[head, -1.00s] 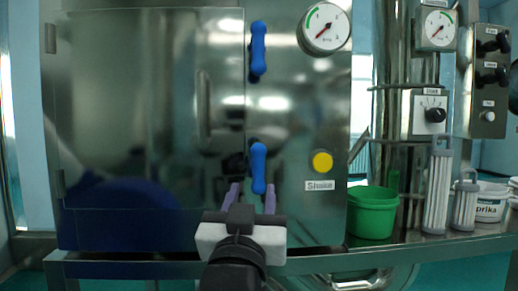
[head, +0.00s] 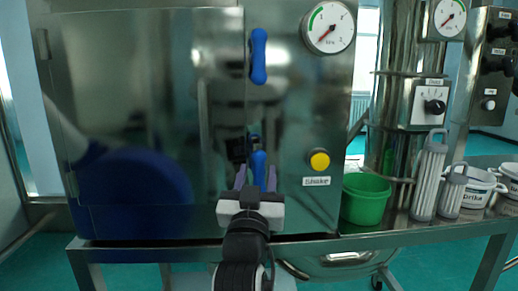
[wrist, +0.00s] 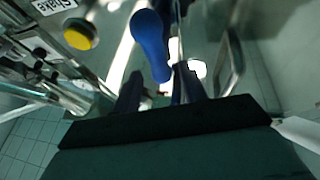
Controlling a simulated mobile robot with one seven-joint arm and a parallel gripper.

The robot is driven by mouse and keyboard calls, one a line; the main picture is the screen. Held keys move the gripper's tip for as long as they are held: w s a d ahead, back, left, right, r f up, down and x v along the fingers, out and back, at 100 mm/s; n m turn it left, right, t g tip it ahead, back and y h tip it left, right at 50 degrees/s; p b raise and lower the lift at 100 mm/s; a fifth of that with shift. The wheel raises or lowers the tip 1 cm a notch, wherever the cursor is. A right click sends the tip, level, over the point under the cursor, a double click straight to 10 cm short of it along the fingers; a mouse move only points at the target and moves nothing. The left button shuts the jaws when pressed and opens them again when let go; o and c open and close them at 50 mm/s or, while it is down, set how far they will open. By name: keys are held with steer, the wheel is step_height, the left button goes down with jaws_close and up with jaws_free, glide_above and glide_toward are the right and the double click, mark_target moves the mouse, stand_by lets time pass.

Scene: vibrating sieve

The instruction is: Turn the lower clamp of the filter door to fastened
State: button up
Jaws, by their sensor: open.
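The filter door (head: 125,75) is a shiny steel panel at the left of the steel cabinet, and it looks closed. The lower clamp (head: 258,161) is a blue handle at the door's right edge, hanging about straight down. It shows large in the wrist view (wrist: 150,45). The upper clamp (head: 258,57) is a like blue handle above it, also pointing down. My gripper (head: 256,178) is open, its purple fingers on either side of the lower clamp's bottom end in the head view. In the wrist view the fingers (wrist: 160,90) lie below the handle's tip; contact is unclear.
A yellow button (head: 319,160) with a label sits right of the lower clamp. A pressure gauge (head: 328,27) is above it. A green bucket (head: 365,200) and white filter cartridges (head: 430,175) stand on the steel table (head: 400,231) to the right.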

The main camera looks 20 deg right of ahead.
mark_target(258, 169)
steer(key=shift+p+x, duration=0.3)
steer(key=shift+x, duration=1.6)
steer(key=shift+f, duration=0.1)
jaws_close()
